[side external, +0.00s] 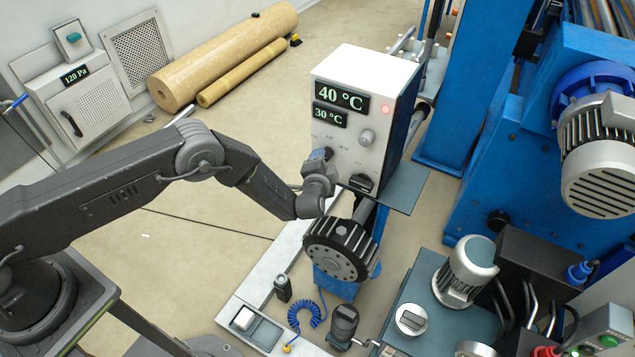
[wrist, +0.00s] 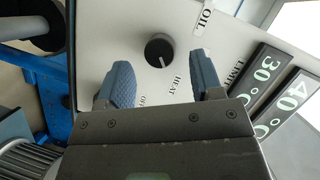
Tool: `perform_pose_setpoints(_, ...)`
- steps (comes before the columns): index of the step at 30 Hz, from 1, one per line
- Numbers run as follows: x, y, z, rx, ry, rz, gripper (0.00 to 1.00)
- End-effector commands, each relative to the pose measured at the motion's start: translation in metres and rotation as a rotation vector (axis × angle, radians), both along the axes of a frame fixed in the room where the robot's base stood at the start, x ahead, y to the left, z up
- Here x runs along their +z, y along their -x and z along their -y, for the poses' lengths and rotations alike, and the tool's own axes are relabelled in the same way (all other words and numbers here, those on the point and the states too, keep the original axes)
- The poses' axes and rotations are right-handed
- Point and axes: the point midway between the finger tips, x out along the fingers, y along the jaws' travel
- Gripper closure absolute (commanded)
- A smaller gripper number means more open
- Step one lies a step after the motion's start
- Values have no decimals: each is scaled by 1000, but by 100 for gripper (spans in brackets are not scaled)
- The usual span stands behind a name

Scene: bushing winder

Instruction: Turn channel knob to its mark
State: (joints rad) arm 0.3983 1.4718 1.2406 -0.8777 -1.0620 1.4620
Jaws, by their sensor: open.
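In the wrist view a round black knob (wrist: 159,50) with a white pointer line stands on the white panel (wrist: 110,35). The line points down the picture, roughly toward the HEAT label. OIL, LIMIT and OFF labels are around it, OFF partly covered. My gripper (wrist: 163,78) has its two blue fingers apart, with the knob ahead of the gap and nothing held. In the side view my gripper (side external: 323,154) is at the lower left of the white control box (side external: 374,76) and covers part of its face. Contact with the panel cannot be told.
A black toothed wheel (side external: 341,249) stands just below my gripper. Open floor lies left.

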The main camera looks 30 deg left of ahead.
Motion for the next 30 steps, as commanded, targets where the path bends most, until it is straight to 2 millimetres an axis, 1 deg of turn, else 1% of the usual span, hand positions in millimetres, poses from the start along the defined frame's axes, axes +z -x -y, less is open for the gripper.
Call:
perform_pose_setpoints(1, 3, 9, 5, -3, -1, -1, 40)
perform_pose_setpoints(9, 15, 60, 24, -4, -1, 0, 40)
perform_pose_setpoints(12, 19, 77, 30, -3, -1, 0, 40)
perform_pose_setpoints(15, 21, 89, 35, -3, -1, 0, 40)
perform_pose_setpoints(18, 23, 97, 37, -2, 0, 1, 40)
perform_pose_setpoints(21, 23, 101, 38, -1, -1, 0, 40)
perform_pose_setpoints(30, 24, 101, 38, -1, -1, 0, 40)
